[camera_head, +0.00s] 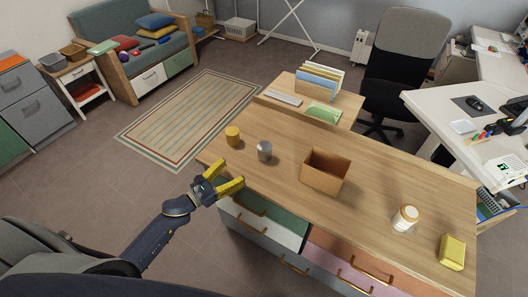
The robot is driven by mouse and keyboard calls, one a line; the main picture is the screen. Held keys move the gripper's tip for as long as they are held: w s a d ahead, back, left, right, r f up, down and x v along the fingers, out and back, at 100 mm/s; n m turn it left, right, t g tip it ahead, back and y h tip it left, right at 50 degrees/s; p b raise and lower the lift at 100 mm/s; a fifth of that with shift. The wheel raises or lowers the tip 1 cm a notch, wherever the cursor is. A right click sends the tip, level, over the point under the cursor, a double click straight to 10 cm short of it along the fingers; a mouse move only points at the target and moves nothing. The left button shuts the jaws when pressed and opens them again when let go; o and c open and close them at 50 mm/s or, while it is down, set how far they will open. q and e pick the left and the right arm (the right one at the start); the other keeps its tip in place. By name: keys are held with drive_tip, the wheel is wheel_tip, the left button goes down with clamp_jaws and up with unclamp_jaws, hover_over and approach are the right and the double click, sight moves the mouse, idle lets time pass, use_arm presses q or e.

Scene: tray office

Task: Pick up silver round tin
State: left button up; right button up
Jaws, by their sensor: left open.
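The silver round tin (265,151) stands upright on the left part of the wooden tabletop. My left gripper (231,174) is at the table's front left edge, in front of the tin and to its left in the picture. Its yellow fingers are apart and empty, and they point toward the tabletop. The gripper does not touch the tin. My right gripper is not in view.
A white-lidded jar (405,219) and a yellow block (452,251) are farther right. The tabletop between the silver tin and the box is clear.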

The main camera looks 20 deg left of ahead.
sight(259, 153)
use_arm(q)
drive_tip(key=x, duration=1.6)
drive_tip(key=shift+w, duration=0.15)
drive_tip(key=c, duration=1.3)
